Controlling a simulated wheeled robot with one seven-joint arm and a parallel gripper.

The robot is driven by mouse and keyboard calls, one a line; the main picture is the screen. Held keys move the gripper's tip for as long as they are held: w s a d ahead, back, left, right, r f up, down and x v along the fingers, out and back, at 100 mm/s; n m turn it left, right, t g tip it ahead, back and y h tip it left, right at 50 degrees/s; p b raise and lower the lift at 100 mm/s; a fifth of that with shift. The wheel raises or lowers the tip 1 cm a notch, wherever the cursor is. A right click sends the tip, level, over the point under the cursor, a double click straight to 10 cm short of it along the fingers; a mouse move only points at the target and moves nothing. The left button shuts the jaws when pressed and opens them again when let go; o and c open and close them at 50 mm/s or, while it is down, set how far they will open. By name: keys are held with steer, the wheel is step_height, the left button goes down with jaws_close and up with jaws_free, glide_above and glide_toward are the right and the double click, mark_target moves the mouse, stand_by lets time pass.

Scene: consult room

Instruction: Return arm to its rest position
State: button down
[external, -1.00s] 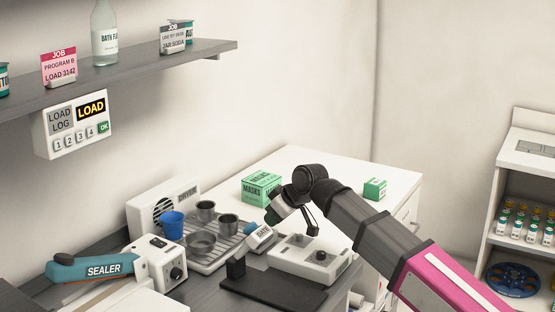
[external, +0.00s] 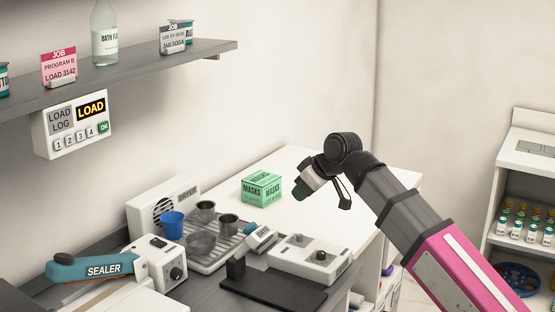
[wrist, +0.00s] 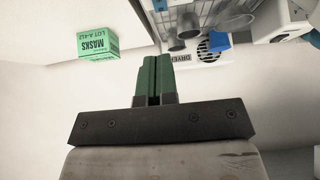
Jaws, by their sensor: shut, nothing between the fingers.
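My gripper (external: 343,205) hangs above the white counter at the end of my raised arm, right of the green masks box. In the wrist view my gripper (wrist: 153,58) shows its two green-lined fingers pressed together with nothing between them. It touches nothing that I can see.
The green masks box (external: 261,189) stands on the white counter (external: 311,163). A drying rack (external: 216,258) with several cups, a white device (external: 309,260) and a black plate (external: 272,291) lie below left. A shelf (external: 130,75) runs along the wall. Air around my gripper is clear.

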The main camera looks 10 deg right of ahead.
stand_by(0.3)
steer(key=w+d+f+m+h, duration=0.1)
steer(key=w+d+f+m, duration=0.1)
steer(key=d, duration=0.6)
steer(key=w+d+f+m+t+h, duration=0.1)
steer(key=w+d+f+m, duration=0.1)
steer(key=w+d+f, duration=0.2)
steer(key=w+d+f+m+h, duration=0.1)
steer(key=w+d, duration=0.5)
steer(key=d, duration=0.7)
steer(key=shift+w+f+m+t+h, duration=0.15)
steer(key=shift+f+m+t+h, duration=0.05)
steer(key=shift+f, duration=0.25)
steer(key=shift+w+f+m+t+h, duration=0.15)
steer(key=shift+f+m+t+h, duration=0.05)
steer(key=shift+f, duration=0.25)
steer(key=s+d+f+m+g+h, duration=0.1)
steer(key=d+f+m+h, duration=0.15)
steer(key=d+f, duration=1.2)
steer(key=s+a+f+g, duration=0.3)
steer(key=s+f, duration=0.8)
steer(key=f, duration=0.2)
steer(key=s+a+f+g, duration=0.3)
steer(key=s+a+f, duration=0.1)
steer(key=s+f, duration=0.7)
step_height(320, 180, down, 4)
steer(key=shift+s+r+m+y, duration=0.2)
steer(key=shift+m+y, duration=0.15)
steer(key=shift+y, duration=0.1)
